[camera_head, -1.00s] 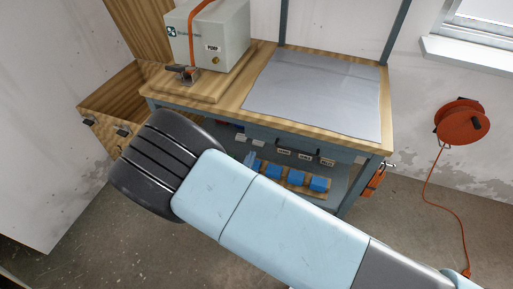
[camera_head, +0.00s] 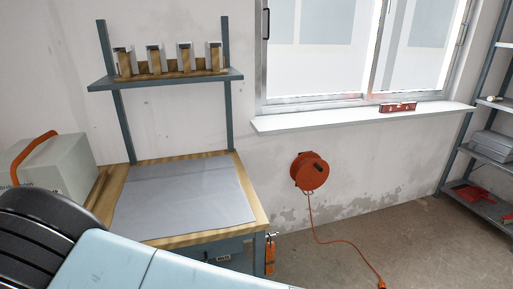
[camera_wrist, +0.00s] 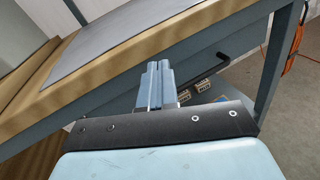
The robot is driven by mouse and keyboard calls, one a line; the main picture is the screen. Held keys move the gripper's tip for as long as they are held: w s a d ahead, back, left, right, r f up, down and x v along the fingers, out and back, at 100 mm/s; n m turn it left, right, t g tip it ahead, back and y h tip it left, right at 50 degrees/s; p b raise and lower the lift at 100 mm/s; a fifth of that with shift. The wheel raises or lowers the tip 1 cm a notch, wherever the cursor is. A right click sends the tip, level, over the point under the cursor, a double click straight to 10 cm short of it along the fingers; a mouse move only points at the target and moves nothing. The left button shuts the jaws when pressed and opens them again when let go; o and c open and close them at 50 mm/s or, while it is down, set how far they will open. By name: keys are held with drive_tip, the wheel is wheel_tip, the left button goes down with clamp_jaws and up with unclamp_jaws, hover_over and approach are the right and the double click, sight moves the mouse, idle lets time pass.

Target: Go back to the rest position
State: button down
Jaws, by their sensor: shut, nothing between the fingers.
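My gripper (camera_wrist: 160,82) shows in the wrist view, its two fingers together with nothing between them. It is in front of the edge of the workbench (camera_wrist: 142,60), close to the bench's blue-grey frame. In the head view my light blue arm crosses the lower left corner and hides part of the bench; the gripper's fingers are not visible there.
The workbench (camera_head: 257,208) has a grey mat (camera_head: 185,197) on top and a grey machine (camera_head: 57,168) at left. An orange cable reel (camera_head: 310,172) hangs on the wall. Floor at right is mostly clear.

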drive_tip(key=w+d+r+m+g+h, duration=0.35)
drive_tip(key=d+r+m, duration=0.35)
drive_tip(key=d, duration=0.4)
drive_tip(key=w+d+r+m+g+h, duration=0.2)
drive_tip(key=w+d+r+m+g, duration=0.25)
drive_tip(key=d+r, duration=0.55)
drive_tip(key=w+d+r+m+g+h, duration=0.2)
drive_tip(key=w+d+r+m+g, duration=0.35)
drive_tip(key=d, duration=0.65)
drive_tip(key=s+d+r+m+g+y, duration=0.1)
drive_tip(key=s+d+r+m+y, duration=0.1)
drive_tip(key=s+d+r+m, duration=0.4)
drive_tip(key=s+d+r+m+y, duration=0.1)
drive_tip(key=d+r+m+y, duration=0.2)
drive_tip(key=d, duration=0.5)
drive_tip(key=s+d+r+m+t+y, duration=0.1)
drive_tip(key=s+d+r+m, duration=0.2)
drive_tip(key=s, duration=0.3)
drive_tip(key=s+d+r+m+t+y, duration=0.1)
drive_tip(key=s+d+r+m+t, duration=0.1)
drive_tip(key=s+d+r+m, duration=0.2)
drive_tip(key=shift+s+r+m+y, duration=0.35)
drive_tip(key=shift+s+r, duration=0.2)
drive_tip(key=shift+s, duration=0.55)
